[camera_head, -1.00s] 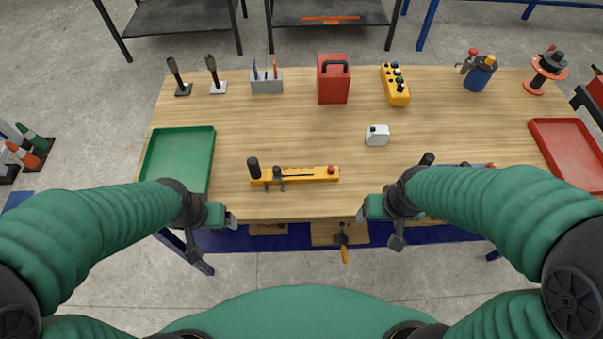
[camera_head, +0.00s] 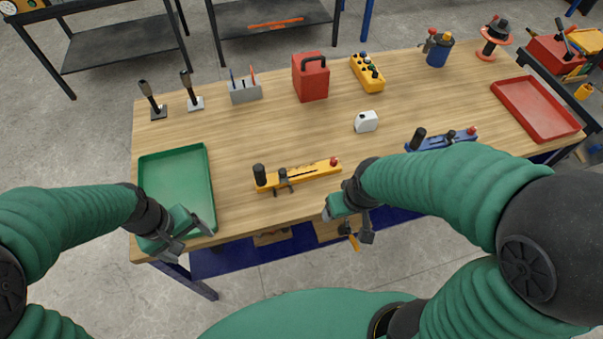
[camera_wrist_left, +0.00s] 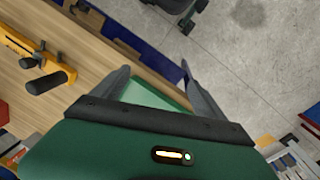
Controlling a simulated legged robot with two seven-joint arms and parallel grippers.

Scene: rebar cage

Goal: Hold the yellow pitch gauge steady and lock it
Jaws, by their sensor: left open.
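The yellow pitch gauge (camera_head: 300,178) lies on the wooden table near its front edge. It has a black upright handle at its left end, a dark sliding clamp beside it and a red knob at its right end. It also shows at the left of the left wrist view (camera_wrist_left: 22,45). My left gripper (camera_head: 187,240) is open and empty by the front corner of the green tray, left of the gauge; its spread fingers also show in the left wrist view (camera_wrist_left: 155,75). My right gripper (camera_head: 346,222) looks open and empty, just in front of the gauge's right end.
A green tray (camera_head: 143,190) sits at the table's left, a red tray (camera_head: 573,128) at the right. A blue gauge (camera_head: 430,143) lies partly behind my right arm. A white block (camera_head: 366,122), red case (camera_head: 311,80) and yellow button box (camera_head: 368,72) stand farther back.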

